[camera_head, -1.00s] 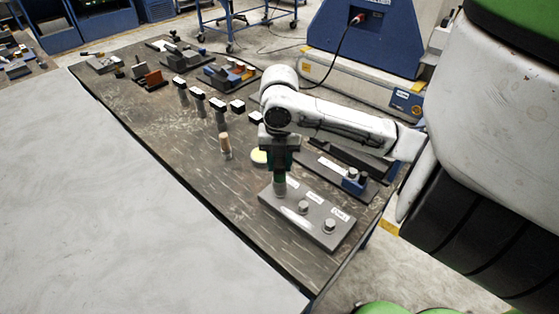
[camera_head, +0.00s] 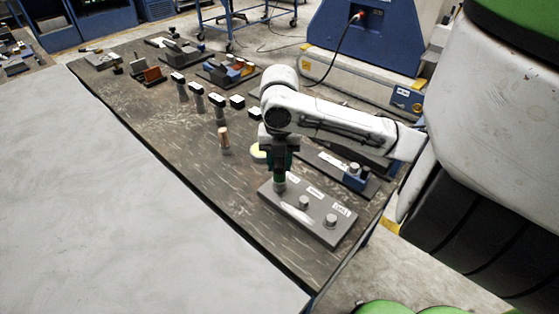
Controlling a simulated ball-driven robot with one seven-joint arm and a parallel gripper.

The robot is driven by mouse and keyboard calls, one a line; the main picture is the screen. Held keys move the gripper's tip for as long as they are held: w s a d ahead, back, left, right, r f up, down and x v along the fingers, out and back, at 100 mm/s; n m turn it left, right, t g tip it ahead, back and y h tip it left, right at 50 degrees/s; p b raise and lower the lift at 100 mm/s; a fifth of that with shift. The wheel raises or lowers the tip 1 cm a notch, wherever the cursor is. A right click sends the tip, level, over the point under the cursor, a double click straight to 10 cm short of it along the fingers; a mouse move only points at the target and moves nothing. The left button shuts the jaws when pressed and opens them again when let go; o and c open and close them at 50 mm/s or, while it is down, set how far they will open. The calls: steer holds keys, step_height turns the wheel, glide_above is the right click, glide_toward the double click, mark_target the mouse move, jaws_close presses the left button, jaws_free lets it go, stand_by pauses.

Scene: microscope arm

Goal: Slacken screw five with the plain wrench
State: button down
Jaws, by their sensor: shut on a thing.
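A grey plate (camera_head: 318,233) lies near the table's front right end, with a row of bolt heads and white labels too small to read. The middle bolt (camera_head: 303,202) and the right bolt (camera_head: 330,220) are bare. My gripper (camera_head: 280,166) points straight down over the plate's left end. It is shut on a dark upright tool with a green band (camera_head: 280,179), which looks like a wrench. The tool's lower end is at the leftmost bolt position and hides most of it. I cannot tell whether it is fully seated, or which screw is number five.
A blue block (camera_head: 354,177) sits on a dark base at right. The table's left front is clear.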

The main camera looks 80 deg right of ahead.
steer(key=shift+f, duration=0.15)
stand_by(0.3)
steer(key=shift+n+b, duration=1.2)
steer(key=shift+n, duration=0.8)
steer(key=shift+n+b, duration=0.4)
steer(key=shift+n, duration=0.2)
steer(key=shift+n+b, duration=0.65)
steer(key=shift+n, duration=0.75)
